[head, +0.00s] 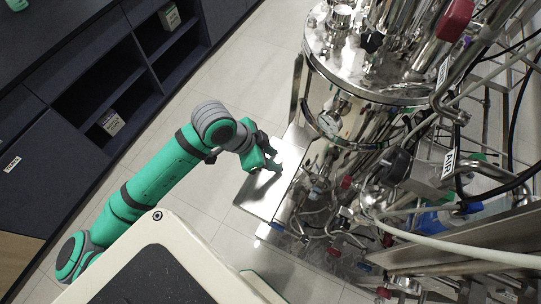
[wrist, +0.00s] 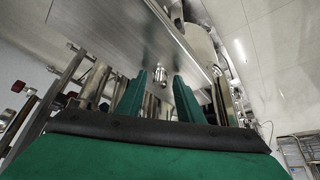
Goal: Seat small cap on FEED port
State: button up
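My gripper (head: 272,160) is at the edge of a bare metal shelf (head: 262,198) on the left side of the steel vessel. In the wrist view its two green fingers (wrist: 160,92) stand apart with a gap between them. A small shiny metal piece (wrist: 160,73) shows beyond the gap, against the metal plate (wrist: 115,30). It may be the small cap, but I cannot tell, and no finger visibly touches it. I cannot make out a FEED label or its port in either view.
The steel vessel (head: 330,75) with a gauge, valves and hoses fills the right side. A white tag (head: 448,163) hangs among the pipes. A dark shelf cabinet (head: 100,80) stands at the left. Pale tiled floor (head: 225,100) lies open between them.

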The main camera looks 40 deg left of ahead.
grip_shut()
jog(key=shift+r, duration=2.5)
